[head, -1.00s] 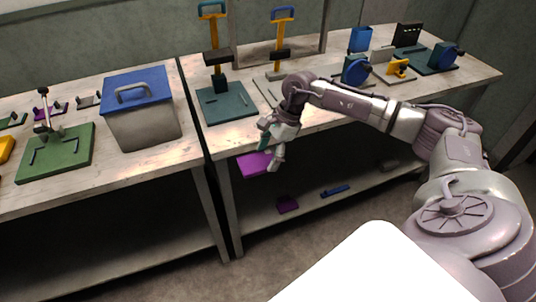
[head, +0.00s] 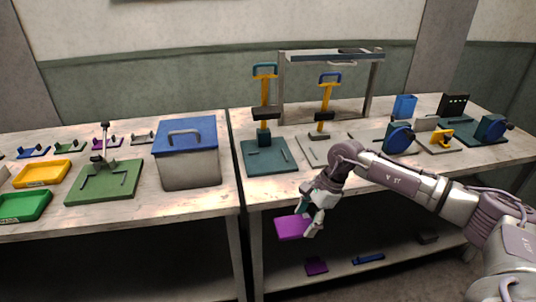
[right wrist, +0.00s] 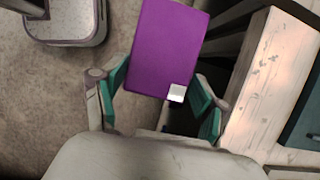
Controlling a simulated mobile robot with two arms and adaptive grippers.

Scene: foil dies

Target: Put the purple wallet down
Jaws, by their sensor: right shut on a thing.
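The purple wallet (head: 291,227) is a flat, bright purple slab in my right gripper (head: 311,211). It hangs in front of the right-hand bench's front edge, below the bench top and clear of it. In the right wrist view the wallet (right wrist: 166,48) sticks out from between the teal fingers of the gripper (right wrist: 162,88), with a small white square at its near corner. The right gripper is shut on it. My left gripper is in neither view.
The right bench (head: 282,190) holds a teal die press (head: 270,158), another press and blue-wheeled devices. The left bench carries a blue-lidded bin (head: 190,168), a green plate (head: 104,185) and trays. A dark purple piece (head: 316,267) and blue bar (head: 368,259) lie on the lower shelf.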

